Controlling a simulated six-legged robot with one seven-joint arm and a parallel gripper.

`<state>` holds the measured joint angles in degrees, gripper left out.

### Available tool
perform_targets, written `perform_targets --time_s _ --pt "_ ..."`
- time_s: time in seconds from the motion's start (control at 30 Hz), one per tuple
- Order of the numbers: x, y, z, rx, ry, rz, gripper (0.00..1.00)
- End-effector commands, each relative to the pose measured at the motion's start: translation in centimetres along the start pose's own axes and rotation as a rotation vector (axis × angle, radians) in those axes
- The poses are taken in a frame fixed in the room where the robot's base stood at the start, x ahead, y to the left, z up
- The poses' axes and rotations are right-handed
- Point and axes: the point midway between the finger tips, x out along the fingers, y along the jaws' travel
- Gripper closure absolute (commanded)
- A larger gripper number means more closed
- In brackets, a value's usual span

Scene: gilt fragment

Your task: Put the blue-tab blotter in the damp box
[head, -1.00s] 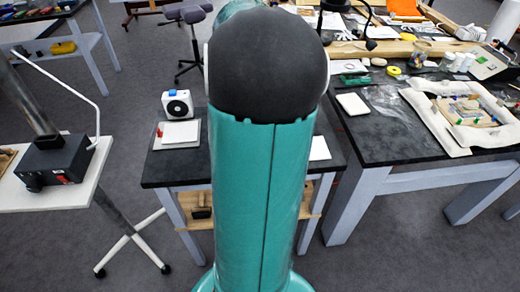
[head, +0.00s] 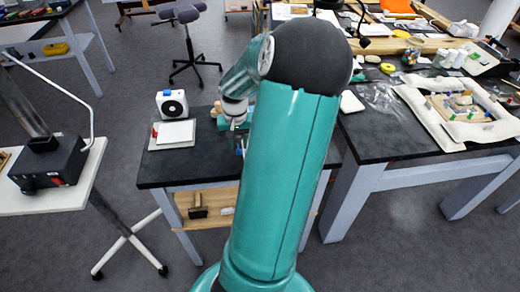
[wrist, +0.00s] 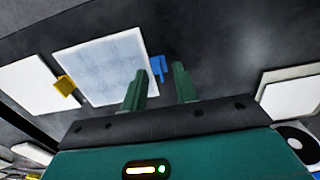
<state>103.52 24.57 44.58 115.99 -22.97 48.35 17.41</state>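My gripper (wrist: 160,72) is open and empty, its two green fingers apart above the dark tabletop. In the wrist view the blue tab (wrist: 158,67) shows between the fingertips, at the edge of a pale square blotter (wrist: 103,62). The height of the fingers above the tab cannot be told. A second white blotter (wrist: 32,84) with a yellow tab (wrist: 65,85) lies to its left. In the head view my wrist (head: 234,108) is over the small dark table; my arm hides the fingers and blotters. I cannot pick out the damp box with certainty.
On the small table (head: 165,170), a white device with a black disc (head: 172,104) stands behind a flat grey tray holding a white square (head: 176,132). A larger cluttered bench (head: 390,140) stands to the right, a black box on a white stand (head: 48,165) to the left.

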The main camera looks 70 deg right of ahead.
Motion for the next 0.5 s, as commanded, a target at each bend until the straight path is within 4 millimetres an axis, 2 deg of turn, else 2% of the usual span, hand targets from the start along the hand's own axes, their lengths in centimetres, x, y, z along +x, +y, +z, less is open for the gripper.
perform_targets --time_s 0.1,0.33,0.47,0.5 --pt "1.04 -0.08 0.03 -0.002 -0.001 -0.001 0.71" --pt "1.14 -0.05 -0.01 -0.001 0.001 0.001 0.71" --pt "1.13 -0.05 -0.01 -0.001 0.001 0.001 0.96" --pt "1.12 -0.05 -0.01 -0.001 0.001 0.001 1.0"
